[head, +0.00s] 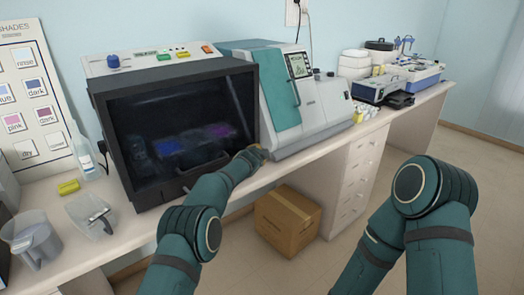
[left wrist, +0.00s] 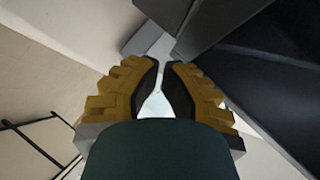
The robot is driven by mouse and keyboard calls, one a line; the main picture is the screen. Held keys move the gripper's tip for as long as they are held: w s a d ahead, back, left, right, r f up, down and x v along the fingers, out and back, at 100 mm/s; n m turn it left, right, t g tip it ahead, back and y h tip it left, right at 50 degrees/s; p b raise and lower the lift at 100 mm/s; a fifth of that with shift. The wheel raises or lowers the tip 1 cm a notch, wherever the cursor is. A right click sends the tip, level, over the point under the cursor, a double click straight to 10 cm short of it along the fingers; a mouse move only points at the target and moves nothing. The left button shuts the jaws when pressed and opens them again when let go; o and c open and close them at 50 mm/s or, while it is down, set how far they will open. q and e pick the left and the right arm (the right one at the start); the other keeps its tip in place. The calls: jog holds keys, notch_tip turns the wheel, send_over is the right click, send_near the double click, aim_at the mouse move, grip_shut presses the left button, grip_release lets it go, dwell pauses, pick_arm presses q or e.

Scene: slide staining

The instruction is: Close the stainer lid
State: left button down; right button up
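A white and teal machine (head: 318,103) with a small screen stands on the bench, and I take it for the stainer. My left gripper (head: 259,150) is low at the machine's left corner, beside the black cabinet. In the left wrist view its yellow fingers (left wrist: 165,64) have a narrow gap between the tips. A grey piece (left wrist: 151,40) lies just beyond them; I cannot tell whether they grip it. My right arm is at lower right, its gripper out of view.
A black cabinet (head: 170,150) with a dark window stands left of the machine. A cardboard box (head: 288,220) is on the floor.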

pick_arm(q)
jog(key=shift+w+a+f, duration=0.4)
jog(key=shift+w+f, duration=0.05)
jog(key=shift+w+a+f+t+p, duration=0.1)
jog(key=shift+w+a+t+p, duration=0.05)
jog(key=shift+a+t+p, duration=0.15)
